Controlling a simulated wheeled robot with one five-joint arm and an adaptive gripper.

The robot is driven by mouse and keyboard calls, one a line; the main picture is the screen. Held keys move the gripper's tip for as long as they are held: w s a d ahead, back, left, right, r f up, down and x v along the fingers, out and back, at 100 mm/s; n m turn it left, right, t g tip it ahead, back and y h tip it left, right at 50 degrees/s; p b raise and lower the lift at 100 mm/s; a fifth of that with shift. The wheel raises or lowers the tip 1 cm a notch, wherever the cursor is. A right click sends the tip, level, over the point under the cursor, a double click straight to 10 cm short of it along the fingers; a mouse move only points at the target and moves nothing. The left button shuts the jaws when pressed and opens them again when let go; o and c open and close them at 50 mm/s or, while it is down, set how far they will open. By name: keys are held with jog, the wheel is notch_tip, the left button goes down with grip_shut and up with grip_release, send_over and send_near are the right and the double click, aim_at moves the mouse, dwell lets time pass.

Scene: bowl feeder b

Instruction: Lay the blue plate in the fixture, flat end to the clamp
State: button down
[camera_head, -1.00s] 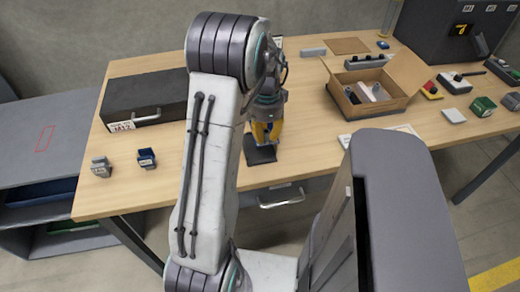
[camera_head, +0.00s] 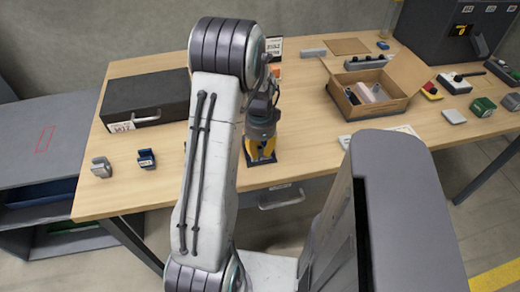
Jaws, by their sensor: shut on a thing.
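My gripper (camera_head: 261,148), with yellow fingers, points down low over the front middle of the table. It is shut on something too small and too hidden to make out. A dark flat piece (camera_head: 262,161) lies on the table right under the fingertips, mostly covered by them. I cannot pick out the blue plate for sure. A grey rail-like device with dark parts (camera_head: 366,63) stands at the back right; I cannot tell whether it is the fixture with its clamp. My upper arm hides part of the table left of the gripper.
An open cardboard box (camera_head: 365,95) stands right of my gripper. The wooden table (camera_head: 310,120) is clear between gripper and box.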

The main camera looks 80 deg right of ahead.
aim_at(259, 148)
jog(key=shift+f, duration=0.1)
jog(key=c, duration=1.2)
grip_release()
jog(key=shift+c, duration=0.2)
notch_tip(259, 148, up, 12)
jog(key=shift+p, duration=0.4)
jog(key=shift+w, duration=0.1)
